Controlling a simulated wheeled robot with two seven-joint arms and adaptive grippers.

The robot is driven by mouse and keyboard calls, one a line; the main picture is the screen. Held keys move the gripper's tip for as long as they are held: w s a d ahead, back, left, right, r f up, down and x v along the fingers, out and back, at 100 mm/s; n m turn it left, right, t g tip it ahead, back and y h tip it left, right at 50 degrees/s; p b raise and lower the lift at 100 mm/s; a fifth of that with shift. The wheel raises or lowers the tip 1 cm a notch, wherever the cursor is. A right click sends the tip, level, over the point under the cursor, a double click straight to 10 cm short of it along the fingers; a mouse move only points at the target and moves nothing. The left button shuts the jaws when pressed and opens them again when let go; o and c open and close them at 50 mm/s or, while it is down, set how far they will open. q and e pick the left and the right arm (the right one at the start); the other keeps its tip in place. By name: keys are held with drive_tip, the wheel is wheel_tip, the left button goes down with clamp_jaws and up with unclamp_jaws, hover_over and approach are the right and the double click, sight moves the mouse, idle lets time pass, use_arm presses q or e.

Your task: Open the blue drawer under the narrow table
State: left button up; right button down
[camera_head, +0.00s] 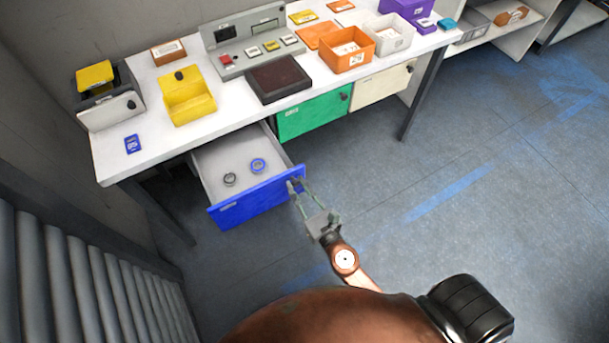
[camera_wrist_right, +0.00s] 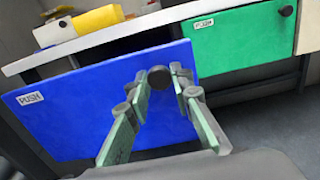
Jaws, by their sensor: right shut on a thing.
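The blue drawer (camera_head: 255,201) under the white narrow table (camera_head: 118,171) is pulled well out. Its grey inside shows, with a dark ring (camera_head: 230,179) and a blue ring (camera_head: 258,165) lying in it. Its blue front also fills much of the right wrist view (camera_wrist_right: 70,110), with a PUSH label at its left. My right gripper (camera_head: 296,186) is at the right end of the drawer front. In the right wrist view its fingers (camera_wrist_right: 170,80) are closed around the dark round knob (camera_wrist_right: 160,78). My left gripper is not in view.
A shut green drawer (camera_head: 313,114) and a cream drawer (camera_head: 384,84) are to the right of the blue one. Yellow, orange, white and purple bins and a grey panel stand on the table. A ribbed grey barrier (camera_head: 80,285) is at the left. The floor at the right is clear.

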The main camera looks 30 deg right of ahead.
drive_tip(key=shift+s, duration=0.35)
drive_tip(key=c, duration=1.7)
unclamp_jaws()
drive_tip(key=shift+s, duration=0.15)
drive_tip(key=s, duration=1.1)
drive_tip(key=shift+s, duration=0.35)
